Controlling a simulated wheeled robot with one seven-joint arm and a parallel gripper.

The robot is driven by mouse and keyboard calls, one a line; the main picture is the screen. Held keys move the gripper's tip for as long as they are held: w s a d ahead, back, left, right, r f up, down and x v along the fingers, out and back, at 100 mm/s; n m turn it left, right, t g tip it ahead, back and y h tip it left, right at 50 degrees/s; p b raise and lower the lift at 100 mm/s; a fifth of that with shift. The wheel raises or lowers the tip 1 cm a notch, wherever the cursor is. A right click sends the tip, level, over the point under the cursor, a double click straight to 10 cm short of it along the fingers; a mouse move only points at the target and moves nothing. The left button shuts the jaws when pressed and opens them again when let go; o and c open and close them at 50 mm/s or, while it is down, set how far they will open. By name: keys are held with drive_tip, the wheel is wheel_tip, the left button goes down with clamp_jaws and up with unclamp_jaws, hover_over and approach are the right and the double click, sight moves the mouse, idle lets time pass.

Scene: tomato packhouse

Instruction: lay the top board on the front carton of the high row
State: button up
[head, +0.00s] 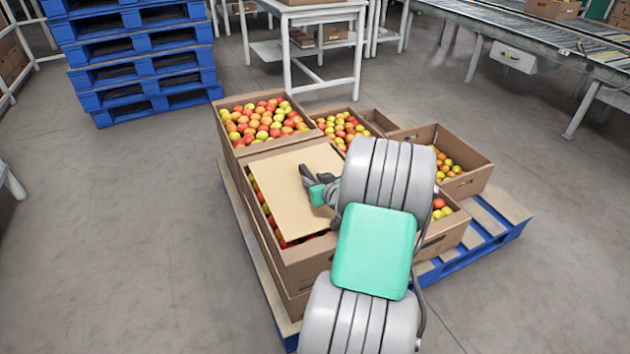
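The top board (279,180) is a flat tan sheet. It lies over the front carton (302,262) of the high row, the left row on the pallet. Tomatoes show along the board's left edge and below its near edge, so it does not cover the whole opening as seen here. My gripper (308,180), with dark fingers and a green body, is over the right part of the board. My arm hides the board's right side and the carton's right corner. I cannot tell whether the fingers touch or hold the board.
An open carton of tomatoes (237,149) stands behind in the high row. Lower open cartons (478,178) stand to the right, on the blue pallet (487,247). Stacked blue pallets (92,52), a white table (324,15) and a conveyor (540,42) are beyond. Floor at left is clear.

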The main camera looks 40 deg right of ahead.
drive_tip(key=shift+o, duration=0.9)
